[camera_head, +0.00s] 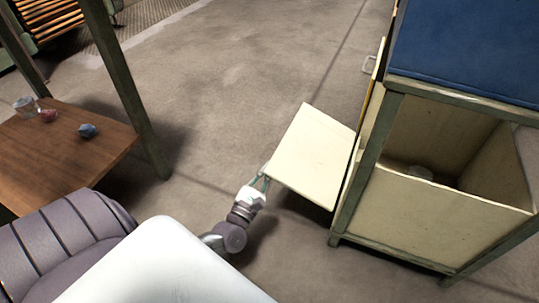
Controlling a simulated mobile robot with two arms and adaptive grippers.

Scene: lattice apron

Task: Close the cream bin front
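A cream panel (314,152), which looks like the bin front, stands out to the left from the side of a green-framed cabinet (364,165). It is open, with its far edge away from the frame. My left gripper (265,177) is at the panel's near left corner, touching it or very close. Its fingers are small and partly merged with the panel edge, so I cannot tell whether they are open or shut on it. My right gripper is not in view.
A wooden table (70,155) with small items stands at left. The floor (235,75) between them is clear.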

